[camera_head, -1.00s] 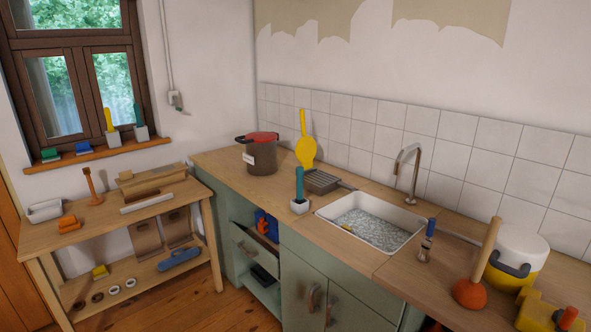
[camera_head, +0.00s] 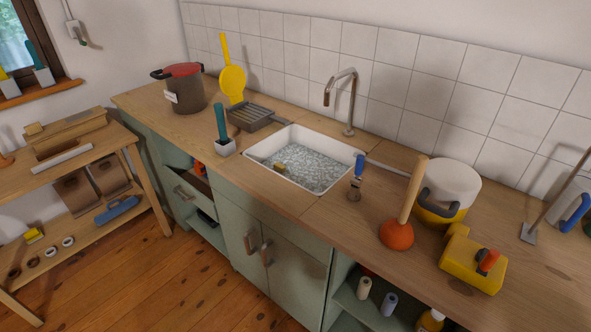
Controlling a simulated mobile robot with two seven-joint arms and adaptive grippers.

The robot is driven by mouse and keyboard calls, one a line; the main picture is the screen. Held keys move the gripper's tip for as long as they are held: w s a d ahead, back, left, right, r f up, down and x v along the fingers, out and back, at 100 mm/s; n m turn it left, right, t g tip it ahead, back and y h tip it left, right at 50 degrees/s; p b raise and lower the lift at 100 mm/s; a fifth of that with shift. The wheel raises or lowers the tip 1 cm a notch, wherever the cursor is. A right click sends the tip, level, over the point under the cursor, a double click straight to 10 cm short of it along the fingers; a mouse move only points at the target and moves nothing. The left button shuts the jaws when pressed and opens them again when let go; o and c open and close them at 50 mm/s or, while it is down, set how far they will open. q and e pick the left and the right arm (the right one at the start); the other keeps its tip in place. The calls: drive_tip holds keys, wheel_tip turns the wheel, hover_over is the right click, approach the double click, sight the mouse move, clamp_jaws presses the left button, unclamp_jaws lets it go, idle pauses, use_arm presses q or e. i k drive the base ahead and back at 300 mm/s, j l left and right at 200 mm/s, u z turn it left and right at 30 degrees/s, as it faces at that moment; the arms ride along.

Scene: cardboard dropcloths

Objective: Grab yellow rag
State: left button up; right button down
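No rag is plain to see, and neither of my grippers is in view. Several yellow things show. A small yellow piece (camera_head: 280,166) lies in the sink (camera_head: 335,188), which is filled with pale grey, rippled-looking content. A small yellow block (camera_head: 33,235) is on the lower shelf of the wooden bench at left. A chunky yellow object (camera_head: 468,265) with a red-orange part on it lies at the right of the counter. I cannot tell whether any of these is the rag.
On the counter (camera_head: 305,200) stand a lidded pot (camera_head: 186,94), a yellow paddle-shaped tool (camera_head: 232,84), a teal-handled brush (camera_head: 221,125), an orange plunger (camera_head: 396,235) and a white-yellow bucket (camera_head: 447,190). The tall faucet (camera_head: 350,105) rises behind the sink. The floor in front is clear.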

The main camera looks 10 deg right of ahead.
sight(278, 167)
drive_tip(key=i+z, duration=0.1)
drive_tip(key=z, duration=0.65)
drive_tip(key=j+z, duration=1.05)
drive_tip(key=j, duration=0.3)
drive_tip(key=k+j+z, duration=0.15)
drive_tip(key=j, duration=0.3)
drive_tip(key=i+j, duration=0.05)
